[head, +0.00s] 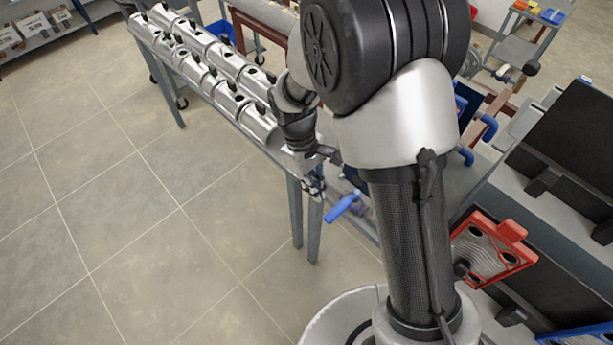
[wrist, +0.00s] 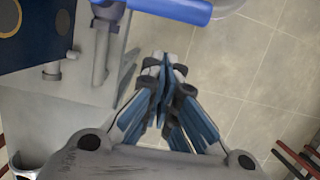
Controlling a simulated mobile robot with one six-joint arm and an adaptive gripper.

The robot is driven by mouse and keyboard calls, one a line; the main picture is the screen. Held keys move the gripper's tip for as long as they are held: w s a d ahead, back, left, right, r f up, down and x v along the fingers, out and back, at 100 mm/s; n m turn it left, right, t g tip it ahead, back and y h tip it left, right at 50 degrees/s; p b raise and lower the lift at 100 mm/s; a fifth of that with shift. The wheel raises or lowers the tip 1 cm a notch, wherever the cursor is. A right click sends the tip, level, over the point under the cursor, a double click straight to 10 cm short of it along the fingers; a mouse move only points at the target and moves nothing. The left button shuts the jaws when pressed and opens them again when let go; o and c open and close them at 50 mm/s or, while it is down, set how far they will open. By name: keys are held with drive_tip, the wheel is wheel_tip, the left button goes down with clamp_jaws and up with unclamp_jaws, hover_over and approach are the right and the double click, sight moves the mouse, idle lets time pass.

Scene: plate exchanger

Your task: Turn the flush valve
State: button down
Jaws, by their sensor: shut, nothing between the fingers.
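A valve with a long blue lever handle (head: 342,207) shows in the head view, left of my arm and just below my gripper. The lever slants down to the left. A blue bar (wrist: 180,9) with a rounded right end crosses the top of the wrist view; it looks like this lever, though only part of it shows. My gripper (wrist: 165,62) is shut and empty, with its fingertips a little short of the bar and a gap between. In the head view my gripper (head: 325,155) is small and partly hidden beside my arm. The valve's body is mostly hidden.
A long bench (head: 282,153) with rows of shiny metal cylinders (head: 215,85) runs to the back left. A red-framed plate (head: 493,250) stands at the right. Grey pipe fittings (wrist: 100,50) are at the left in the wrist view. The tiled floor (head: 120,220) at left is clear.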

sight(343, 205)
drive_tip(key=shift+s+d+r, duration=0.1)
drive_tip(key=shift+s+d, duration=0.8)
drive_tip(key=shift+s, duration=0.1)
drive_tip(key=shift+s+d+n, duration=0.1)
drive_tip(key=shift+s+n, duration=0.2)
drive_tip(key=shift+n, duration=0.1)
